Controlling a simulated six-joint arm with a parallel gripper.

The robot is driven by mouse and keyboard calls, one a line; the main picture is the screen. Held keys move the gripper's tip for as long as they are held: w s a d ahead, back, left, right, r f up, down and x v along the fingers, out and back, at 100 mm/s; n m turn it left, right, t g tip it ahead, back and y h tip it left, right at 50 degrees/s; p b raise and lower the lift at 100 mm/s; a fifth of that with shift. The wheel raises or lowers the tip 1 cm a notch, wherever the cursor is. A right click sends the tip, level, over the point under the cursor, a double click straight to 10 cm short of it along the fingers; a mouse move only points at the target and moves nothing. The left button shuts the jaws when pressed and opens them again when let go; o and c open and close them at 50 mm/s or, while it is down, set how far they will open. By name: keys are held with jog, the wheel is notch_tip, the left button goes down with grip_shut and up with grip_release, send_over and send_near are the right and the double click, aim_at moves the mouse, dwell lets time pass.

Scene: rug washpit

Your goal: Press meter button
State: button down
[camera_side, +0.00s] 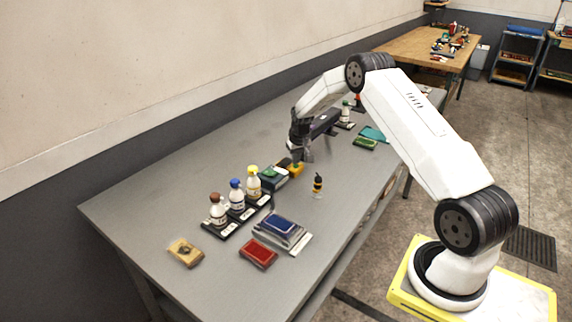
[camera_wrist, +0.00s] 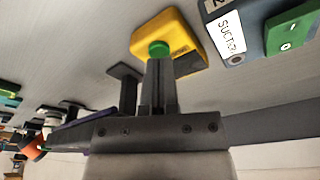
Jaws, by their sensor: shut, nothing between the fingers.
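A yellow box (camera_wrist: 186,45) with a round green button (camera_wrist: 159,48) and a dark label lies in front of my gripper in the wrist view. In the side view the yellow box (camera_side: 297,170) sits on the grey table, partly hidden by my gripper (camera_side: 305,157). My gripper (camera_wrist: 158,66) is shut and empty, its fingertips right at the green button in the wrist view. I cannot tell whether they touch it or whether the button is pressed down.
A blue-grey unit (camera_wrist: 228,40) labelled "SUCT…" stands beside the yellow box; it also shows in the side view (camera_side: 272,178). Capped bottles (camera_side: 236,200) stand in a black rack.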

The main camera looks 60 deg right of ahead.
jog(key=shift+f, duration=0.35)
dwell(0.4)
jog(key=shift+r, duration=3.5)
